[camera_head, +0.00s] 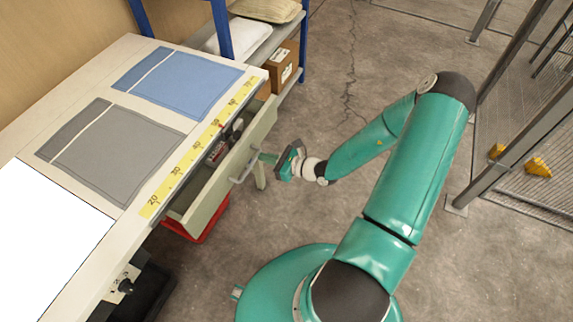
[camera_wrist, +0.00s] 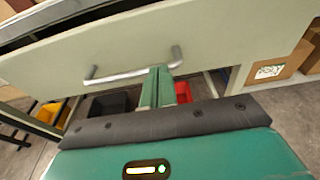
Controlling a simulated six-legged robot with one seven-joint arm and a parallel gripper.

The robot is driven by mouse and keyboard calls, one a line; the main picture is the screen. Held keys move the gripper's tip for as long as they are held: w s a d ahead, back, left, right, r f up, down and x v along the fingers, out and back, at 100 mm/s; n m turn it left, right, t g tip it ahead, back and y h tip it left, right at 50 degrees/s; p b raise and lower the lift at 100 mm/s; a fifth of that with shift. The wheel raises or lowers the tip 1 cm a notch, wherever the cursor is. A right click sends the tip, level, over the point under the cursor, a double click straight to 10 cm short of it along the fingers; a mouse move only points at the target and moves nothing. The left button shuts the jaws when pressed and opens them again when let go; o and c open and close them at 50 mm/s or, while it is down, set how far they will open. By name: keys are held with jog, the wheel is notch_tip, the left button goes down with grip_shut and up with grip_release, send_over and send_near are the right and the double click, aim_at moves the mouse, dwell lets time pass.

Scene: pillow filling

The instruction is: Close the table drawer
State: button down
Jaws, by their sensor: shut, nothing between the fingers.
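The table drawer (camera_head: 208,195) is pulled out from under the front edge of the table (camera_head: 130,50), and a dark item with red on it (camera_head: 218,150) lies inside. Its pale front panel, with a silver bar handle (camera_head: 245,165), faces my arm; the panel (camera_wrist: 215,45) and the handle (camera_wrist: 120,77) also show in the wrist view. My gripper (camera_head: 262,157) is at the drawer front beside the handle. In the wrist view my gripper's fingers (camera_wrist: 158,82) are together and empty, near the right part of the handle. I cannot tell whether they touch the panel.
A blue cloth piece (camera_head: 178,80) and a grey one (camera_head: 110,150) lie on the table by a yellow ruler strip (camera_head: 200,145). A red bin (camera_head: 195,228) is below the drawer. A shelf with cardboard boxes (camera_head: 283,66) stands behind.

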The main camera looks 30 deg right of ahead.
jog(key=x, duration=0.3)
jog(key=r+x, duration=0.1)
jog(key=x, duration=0.3)
jog(key=r+x, duration=0.1)
jog(key=x, duration=0.3)
jog(key=shift+w+a+r, duration=0.2)
jog(key=shift+w+a, duration=0.05)
jog(key=shift+w, duration=0.2)
jog(key=shift+w+a+r, duration=0.1)
jog(key=shift+w+a, duration=0.15)
jog(key=shift+w, duration=0.05)
jog(key=shift+w+a, duration=0.1)
jog(key=shift+w, duration=0.05)
